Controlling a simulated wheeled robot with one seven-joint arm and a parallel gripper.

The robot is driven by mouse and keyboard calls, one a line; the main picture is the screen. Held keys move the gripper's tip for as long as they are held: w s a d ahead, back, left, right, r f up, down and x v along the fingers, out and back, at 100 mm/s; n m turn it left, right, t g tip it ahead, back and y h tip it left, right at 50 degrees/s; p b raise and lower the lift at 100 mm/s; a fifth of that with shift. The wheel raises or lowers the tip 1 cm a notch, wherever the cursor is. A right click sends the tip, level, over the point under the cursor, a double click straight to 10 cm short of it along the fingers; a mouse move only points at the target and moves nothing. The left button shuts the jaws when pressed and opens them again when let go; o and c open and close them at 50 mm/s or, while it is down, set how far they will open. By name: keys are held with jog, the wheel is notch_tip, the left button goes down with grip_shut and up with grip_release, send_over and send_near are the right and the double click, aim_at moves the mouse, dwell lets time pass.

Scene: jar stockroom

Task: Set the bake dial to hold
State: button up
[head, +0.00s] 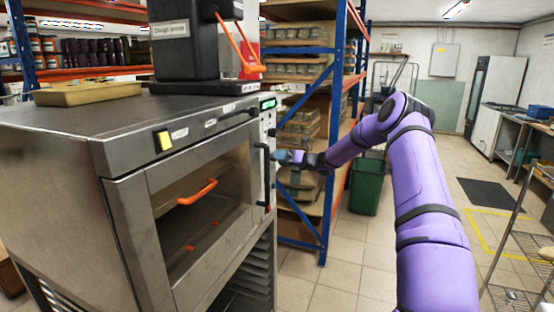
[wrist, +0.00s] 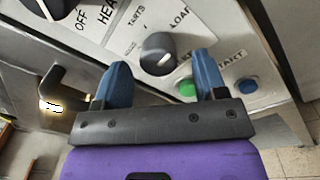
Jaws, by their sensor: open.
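A metal oven (head: 75,160) stands at left in the head view, with a control panel (head: 267,130) on its narrow right front. In the wrist view a dark round dial (wrist: 158,54) sits on the panel between labels reading TARTS and LOAF. Part of a second dark dial (wrist: 58,8) shows at the top left, near OFF and a cut-off label starting HEA. No label reading bake or hold is legible. My gripper (wrist: 162,78) is open and empty, its blue fingers below and either side of the middle dial, apparently not touching it. In the head view it (head: 290,158) is at the panel.
A green button (wrist: 187,88) and a blue button (wrist: 248,86) sit near the right finger. A dark handle (wrist: 62,92) sticks out left of the left finger. Shelving (head: 327,150) and a green bin (head: 368,185) stand behind my arm.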

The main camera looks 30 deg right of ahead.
jog(key=shift+x, duration=1)
jog(key=c, duration=0.9)
